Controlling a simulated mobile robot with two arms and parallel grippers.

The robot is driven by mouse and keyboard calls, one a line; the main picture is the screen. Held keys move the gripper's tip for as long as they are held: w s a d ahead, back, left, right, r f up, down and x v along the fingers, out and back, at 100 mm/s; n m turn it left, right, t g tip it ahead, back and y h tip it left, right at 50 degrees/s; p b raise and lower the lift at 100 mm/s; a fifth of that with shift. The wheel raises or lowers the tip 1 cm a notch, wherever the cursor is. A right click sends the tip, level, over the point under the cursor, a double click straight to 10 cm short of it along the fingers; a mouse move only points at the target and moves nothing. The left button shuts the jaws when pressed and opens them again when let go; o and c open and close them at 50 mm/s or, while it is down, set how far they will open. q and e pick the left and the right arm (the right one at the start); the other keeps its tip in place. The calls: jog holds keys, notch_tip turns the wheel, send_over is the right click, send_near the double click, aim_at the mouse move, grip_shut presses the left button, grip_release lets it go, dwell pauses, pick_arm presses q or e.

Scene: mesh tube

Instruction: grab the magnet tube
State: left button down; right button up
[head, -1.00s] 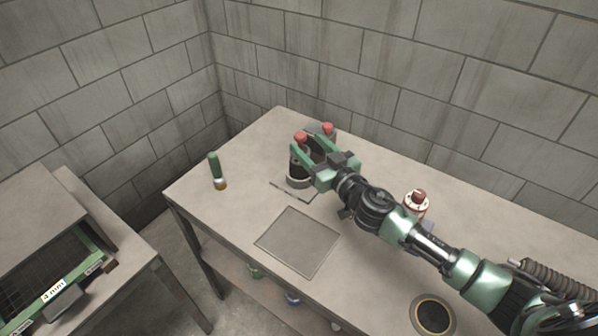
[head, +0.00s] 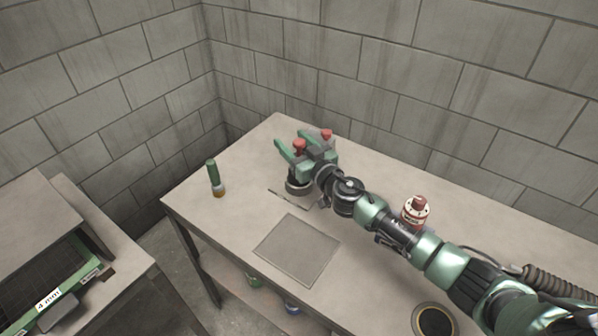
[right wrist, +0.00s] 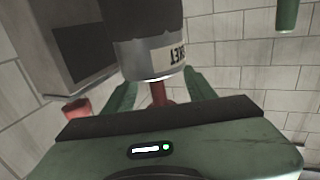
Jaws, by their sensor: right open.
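The magnet tube (head: 298,188) stands on the table near its back left, a dark cylinder with a grey base and a red knob on top. My right gripper (head: 295,148) is over it and hides most of its body. In the right wrist view the tube (right wrist: 150,55) hangs upside down in the picture, with a partly readable label on its grey band. The open fingers (right wrist: 161,88) lie on either side of its red knob. I cannot tell whether they touch it. My left gripper is not in view.
A second red knob (head: 327,134) shows close behind the gripper. A red and white container (head: 415,211) stands close to my forearm.

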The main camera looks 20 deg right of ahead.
jog(key=shift+c, duration=0.4)
grip_shut()
dwell(0.9)
